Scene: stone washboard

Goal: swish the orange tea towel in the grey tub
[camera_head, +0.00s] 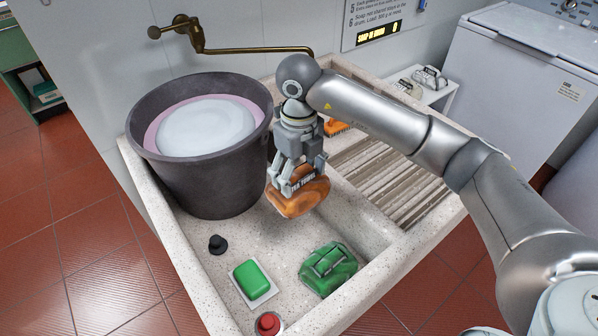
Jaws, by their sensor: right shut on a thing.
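The orange tea towel (300,200) is a bunched bundle in my right gripper (297,184). The gripper points down and is shut on the towel's upper part. The towel hangs over the stone sink, to the right of the grey tub (205,186) and outside it. The dark grey tub stands at the left of the sink. It holds pinkish water with a large patch of white foam (207,125). My left gripper is not in view.
A brass tap (215,49) reaches above the tub's back rim. Ribbed washboard (390,178) lies right, under my right arm. In front are a black plug (217,244), green soap (251,280), a green cloth bundle (329,268) and a red-topped item (268,324). A white washer (530,70) stands behind.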

